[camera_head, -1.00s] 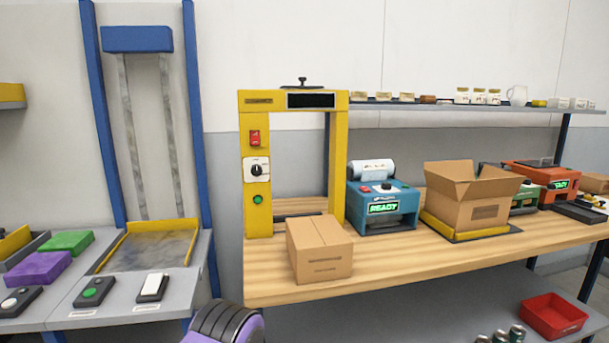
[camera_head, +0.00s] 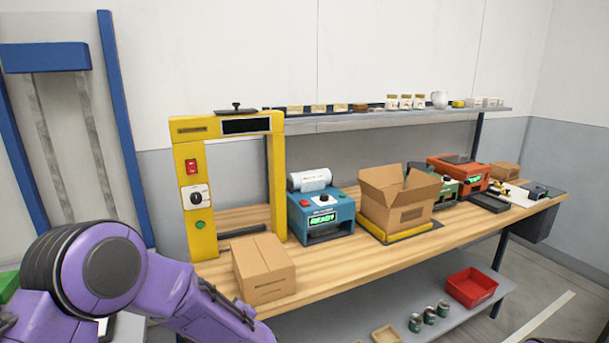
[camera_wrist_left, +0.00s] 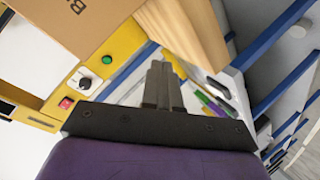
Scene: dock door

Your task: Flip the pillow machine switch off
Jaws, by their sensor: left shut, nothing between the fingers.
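The blue machine (camera_head: 325,218) with a white film roll (camera_head: 309,180) on top stands on the wooden bench, and I take it as the pillow machine. Its green display reads READY. A small red switch (camera_head: 304,203) sits on its top left, beside a black knob; its position is too small to tell. My left arm reaches in from the left, and its end drops out of the head view. In the left wrist view my left gripper (camera_wrist_left: 163,87) is shut and empty, apart from the bench edge. My right gripper is not in view.
A yellow frame (camera_head: 190,160) with its own red switch (camera_head: 190,167) stands left of the machine. A closed carton (camera_head: 263,268) sits in front on the bench (camera_head: 340,262). An open carton (camera_head: 398,200) stands right of the machine. A shelf (camera_head: 400,116) runs behind.

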